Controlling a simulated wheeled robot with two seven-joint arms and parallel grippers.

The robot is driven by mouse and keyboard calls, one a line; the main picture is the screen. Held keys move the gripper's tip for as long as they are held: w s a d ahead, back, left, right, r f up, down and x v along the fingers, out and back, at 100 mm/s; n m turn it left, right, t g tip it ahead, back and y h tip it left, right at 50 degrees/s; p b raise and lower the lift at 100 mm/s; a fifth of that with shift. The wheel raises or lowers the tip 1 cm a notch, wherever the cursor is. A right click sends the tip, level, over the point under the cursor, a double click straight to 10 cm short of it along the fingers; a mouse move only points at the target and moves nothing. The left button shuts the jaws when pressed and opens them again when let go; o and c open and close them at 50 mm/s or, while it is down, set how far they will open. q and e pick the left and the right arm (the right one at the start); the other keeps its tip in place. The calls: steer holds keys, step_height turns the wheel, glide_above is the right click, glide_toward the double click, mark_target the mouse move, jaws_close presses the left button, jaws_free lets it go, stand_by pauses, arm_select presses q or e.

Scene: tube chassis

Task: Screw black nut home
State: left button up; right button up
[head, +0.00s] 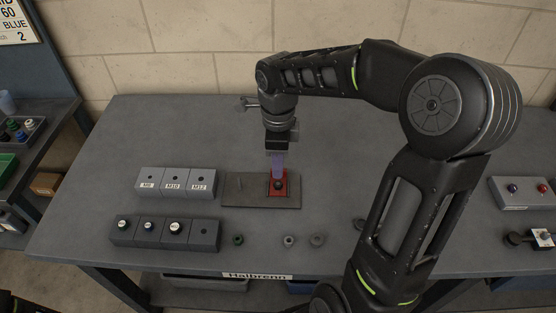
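Any thread under the nut is hidden. My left gripper is not in view.
Blocks marked M8, M10 and M12 (176,169) stand left of the plate, with a dark block row (150,242) in front. A button box (505,183) is at right. The table's back left is clear.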

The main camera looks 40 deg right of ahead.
mark_target(278, 183)
steer(key=shift+f+b, duration=1.85)
steer(key=shift+f, duration=0.85)
steer(key=shift+f+b, duration=0.8)
steer(key=shift+b, duration=0.05)
steer(key=n, duration=0.6)
steer(key=shift+p, duration=0.3)
steer(key=n, duration=0.3)
steer(key=shift+n+p, duration=0.3)
steer(key=shift+n, duration=1.2)
